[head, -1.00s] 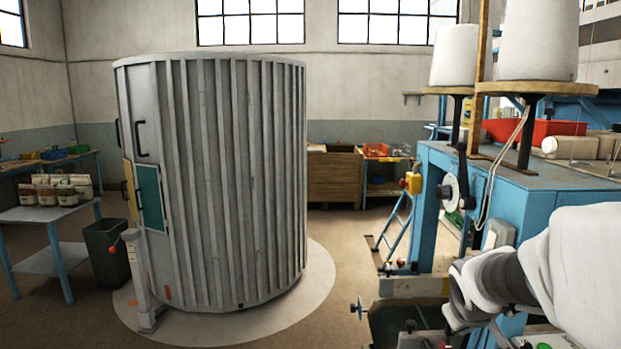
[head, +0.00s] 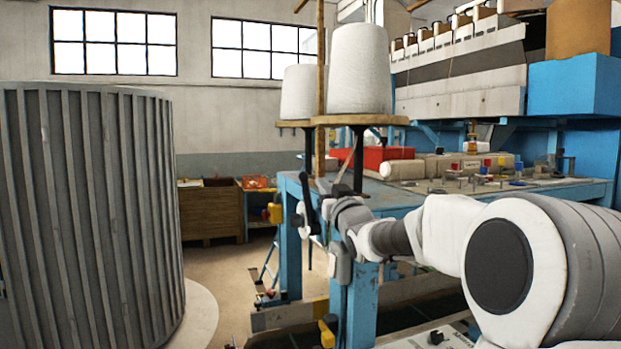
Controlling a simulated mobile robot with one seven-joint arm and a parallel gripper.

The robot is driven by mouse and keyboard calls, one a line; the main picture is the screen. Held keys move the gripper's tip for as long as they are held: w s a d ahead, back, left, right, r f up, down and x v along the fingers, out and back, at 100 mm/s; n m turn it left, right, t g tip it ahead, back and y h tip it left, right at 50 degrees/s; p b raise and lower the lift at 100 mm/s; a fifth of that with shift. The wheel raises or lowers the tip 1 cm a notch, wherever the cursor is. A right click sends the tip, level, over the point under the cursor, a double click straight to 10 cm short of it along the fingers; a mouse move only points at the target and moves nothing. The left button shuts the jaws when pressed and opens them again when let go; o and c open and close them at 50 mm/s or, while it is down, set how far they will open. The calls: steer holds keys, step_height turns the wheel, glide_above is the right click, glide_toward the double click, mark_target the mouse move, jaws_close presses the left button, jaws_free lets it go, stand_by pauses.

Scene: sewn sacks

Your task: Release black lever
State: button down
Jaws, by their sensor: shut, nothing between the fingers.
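The black lever (head: 310,196) stands nearly upright on the left side of the blue machine frame (head: 363,305), by a pale round disc. My gripper (head: 327,210) is at the far end of my white and grey arm, which reaches in from the right. Its tip is just right of the lever in the picture. The fingers are small and hard to make out, but they look shut and empty. I cannot tell whether they touch the lever.
Two white thread cones (head: 358,70) stand on round wooden boards above the machine top. A red bin (head: 368,158) lies behind them. A large ribbed grey cylinder (head: 90,220) fills the left. A wooden crate (head: 208,210) stands at the back.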

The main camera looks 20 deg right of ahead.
steer(key=p, duration=0.2)
glide_toward(305, 175)
step_height(305, 175, up, 5)
steer(key=w, duration=0.2)
steer(key=shift+w+d+f+p, duration=0.1)
steer(key=shift+w+f+p, duration=0.15)
steer(key=shift+w+f, duration=0.35)
steer(key=shift+w+f+p, duration=0.25)
steer(key=shift+w, duration=0.55)
steer(key=shift+w+d+f+p, duration=0.1)
steer(key=shift+w+f+p, duration=0.15)
steer(key=shift+w+f, duration=0.3)
steer(key=shift+w+r, duration=0.1)
steer(key=shift+r, duration=0.1)
steer(key=shift+w+a+r+g+p, duration=0.1)
steer(key=shift+w+r+g+p, duration=0.2)
steer(key=shift+w+g+p, duration=0.5)
steer(key=shift+w+f+p, duration=0.3)
steer(key=shift+w+p, duration=0.25)
steer(key=shift+p, duration=0.2)
steer(key=shift+s, duration=0.15)
